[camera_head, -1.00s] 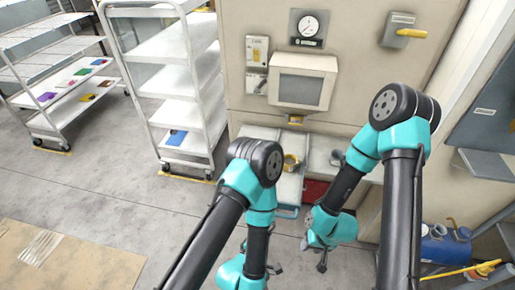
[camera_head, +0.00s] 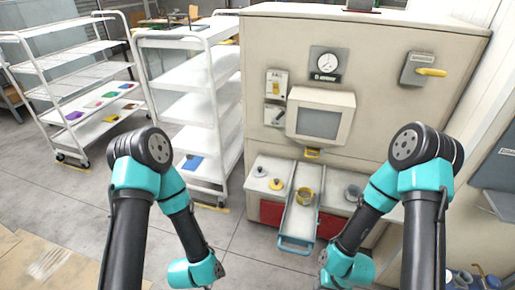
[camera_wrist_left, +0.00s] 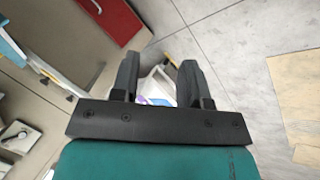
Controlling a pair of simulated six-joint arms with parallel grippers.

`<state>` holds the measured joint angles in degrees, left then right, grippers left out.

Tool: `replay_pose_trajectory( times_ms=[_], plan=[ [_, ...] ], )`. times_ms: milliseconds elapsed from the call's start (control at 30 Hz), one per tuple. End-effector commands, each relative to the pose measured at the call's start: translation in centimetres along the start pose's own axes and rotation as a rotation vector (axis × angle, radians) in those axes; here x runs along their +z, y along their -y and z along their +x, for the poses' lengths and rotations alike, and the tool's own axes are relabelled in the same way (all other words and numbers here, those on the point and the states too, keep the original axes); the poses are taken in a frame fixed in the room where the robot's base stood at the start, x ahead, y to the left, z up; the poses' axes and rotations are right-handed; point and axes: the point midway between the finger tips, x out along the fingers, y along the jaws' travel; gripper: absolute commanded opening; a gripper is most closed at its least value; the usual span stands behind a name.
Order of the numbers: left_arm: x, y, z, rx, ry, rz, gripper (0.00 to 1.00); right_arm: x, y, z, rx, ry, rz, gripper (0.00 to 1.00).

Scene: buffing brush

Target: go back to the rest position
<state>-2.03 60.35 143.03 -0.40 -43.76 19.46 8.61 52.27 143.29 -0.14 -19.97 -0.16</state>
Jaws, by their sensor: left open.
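My left arm comes in at the left of the head view, and its wrist hangs low over the floor near the bottom edge; its fingertips are cut off there. In the left wrist view my left gripper (camera_wrist_left: 157,75) has its two black fingers apart with nothing between them but distant floor and part of a shelf. My right arm stands at the right of the head view, its teal wrist (camera_head: 347,268) low in front of the machine. The right gripper's fingers are not visible.
A beige machine (camera_head: 375,120) with a dial gauge (camera_head: 327,63) stands ahead. White shelf carts (camera_head: 190,106) stand at the left. Blue containers (camera_head: 465,279) sit at lower right.

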Motion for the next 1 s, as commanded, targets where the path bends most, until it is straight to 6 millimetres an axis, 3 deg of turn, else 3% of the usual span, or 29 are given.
replay_pose_trajectory(
  times_ms=[100, 300, 1000],
  plan=[
    [0.0, 3.3, -2.1, -0.055, 0.1, 0.059, 0.42, 0.0, 0.0, 0.0, 0.0, 0.0, 0.0, 0.43],
    [0.8, 6.6, -4.7, -0.087, 0.237, 0.137, 0.42, 0.0, 0.0, 0.0, 0.0, 0.0, 0.0, 0.43],
    [1.1, 7.1, -5.1, -0.089, 0.267, 0.155, 0.42, 0.0, 0.0, 0.0, 0.0, 0.0, 0.0, 0.43]
  ],
)
